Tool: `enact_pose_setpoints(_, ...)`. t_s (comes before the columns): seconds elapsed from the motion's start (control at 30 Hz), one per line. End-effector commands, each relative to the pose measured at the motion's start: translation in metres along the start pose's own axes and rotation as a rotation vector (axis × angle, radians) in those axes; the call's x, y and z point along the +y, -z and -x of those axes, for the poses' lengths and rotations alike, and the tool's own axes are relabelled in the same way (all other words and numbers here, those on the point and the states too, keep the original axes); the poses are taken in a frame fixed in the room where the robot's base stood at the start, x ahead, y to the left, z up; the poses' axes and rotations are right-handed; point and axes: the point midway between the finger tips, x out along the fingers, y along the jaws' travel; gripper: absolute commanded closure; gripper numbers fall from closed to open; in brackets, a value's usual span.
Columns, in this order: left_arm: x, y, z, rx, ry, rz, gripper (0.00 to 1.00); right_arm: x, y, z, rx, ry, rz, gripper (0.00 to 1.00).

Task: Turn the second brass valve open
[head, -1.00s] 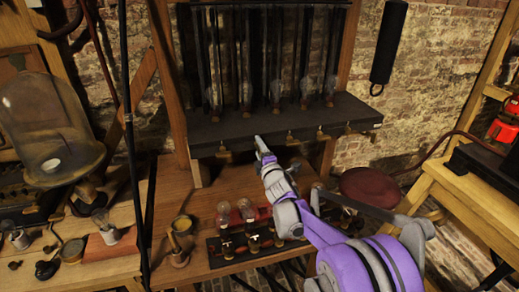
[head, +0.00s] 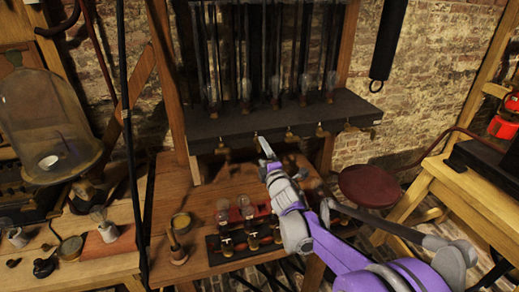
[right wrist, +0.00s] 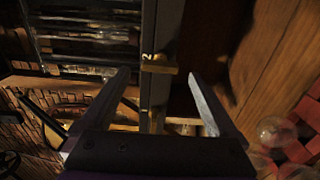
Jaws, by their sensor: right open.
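A row of small brass valves sits along the front edge of a black shelf (head: 215,128) in the head view. The second brass valve from the left (head: 256,136) is just beyond my right gripper's tip. My right gripper (head: 264,146) reaches up to the shelf edge from below right. In the right wrist view, my right gripper (right wrist: 159,76) is open. A brass valve (right wrist: 158,66) shows between its fingers, with a gap on both sides. I cannot tell how far the valve is turned. My left gripper is out of view.
Glass jars (head: 245,85) with dark rods stand on the shelf. Below are a wooden bench (head: 167,215) and a rack of bulbs (head: 248,208). A round red stool (head: 368,185) stands at right. A large glass dome (head: 45,125) is at left.

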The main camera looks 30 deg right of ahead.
Motion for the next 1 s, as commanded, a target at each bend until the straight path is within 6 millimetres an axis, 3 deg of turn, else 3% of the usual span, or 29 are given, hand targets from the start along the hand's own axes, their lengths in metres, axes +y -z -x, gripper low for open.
enact_pose_setpoints(0.1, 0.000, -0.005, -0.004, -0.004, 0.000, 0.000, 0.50, -0.002, 0.000, 0.025, 0.000, 0.001, 0.002, 0.05)
enact_pose_setpoints(0.33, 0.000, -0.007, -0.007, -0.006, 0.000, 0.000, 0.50, -0.001, 0.000, 0.052, 0.001, 0.000, 0.002, 0.05)
enact_pose_setpoints(1.0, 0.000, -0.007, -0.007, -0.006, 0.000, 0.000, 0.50, -0.001, 0.001, 0.058, -0.003, 0.006, -0.011, 0.05)
